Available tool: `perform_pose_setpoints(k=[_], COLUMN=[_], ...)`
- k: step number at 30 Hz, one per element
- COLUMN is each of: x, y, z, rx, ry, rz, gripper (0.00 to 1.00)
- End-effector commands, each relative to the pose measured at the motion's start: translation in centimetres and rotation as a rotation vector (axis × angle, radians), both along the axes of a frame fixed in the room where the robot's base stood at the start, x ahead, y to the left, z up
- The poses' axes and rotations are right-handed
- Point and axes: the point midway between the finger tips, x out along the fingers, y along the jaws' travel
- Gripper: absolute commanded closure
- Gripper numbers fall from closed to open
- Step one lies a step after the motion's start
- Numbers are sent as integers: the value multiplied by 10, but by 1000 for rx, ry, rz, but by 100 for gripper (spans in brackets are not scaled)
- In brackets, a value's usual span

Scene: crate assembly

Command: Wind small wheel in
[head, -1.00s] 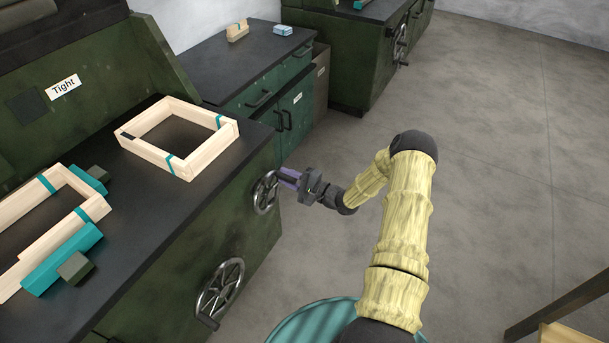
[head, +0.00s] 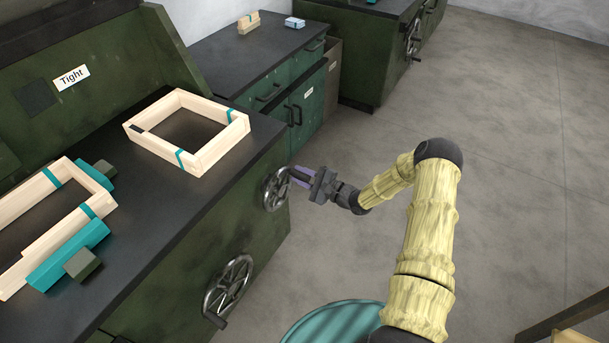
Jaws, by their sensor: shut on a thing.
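The small wheel (head: 270,194) is a grey spoked handwheel on the side of the green bench, toward its far end. My gripper (head: 294,175) is at the wheel's upper right edge, with its purple fingers shut on the wheel. Which part of the wheel lies between the fingers is too small to tell. A larger spoked handwheel (head: 229,284) with a handle at its lower edge is on the same side, nearer to me.
A wooden frame (head: 196,160) with teal bands lies on the bench top (head: 135,212). Another wooden frame (head: 98,183) sits at left between teal clamp blocks (head: 70,254). A "Tight" label (head: 73,77) is on the panel behind. Open floor (head: 500,190) lies to the right.

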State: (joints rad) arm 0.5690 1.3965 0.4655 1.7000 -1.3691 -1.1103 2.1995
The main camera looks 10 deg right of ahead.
Motion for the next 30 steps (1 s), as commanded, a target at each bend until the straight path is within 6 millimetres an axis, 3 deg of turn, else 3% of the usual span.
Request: perform_pose_setpoints(k=[6,7,9,10,22,30], x=[-1,-1,-1,-1,-4,-31], y=[-2,-2,-1,-1,-6,-40], z=[-2,-2,-2,-2,-1,0], rx=[-4,-4,-3,-3,-3,-3], ry=[3,3,3,3,1,2], rz=[-2,-2,-2,-2,-2,-5], gripper=[100,71,57,55,55,55])
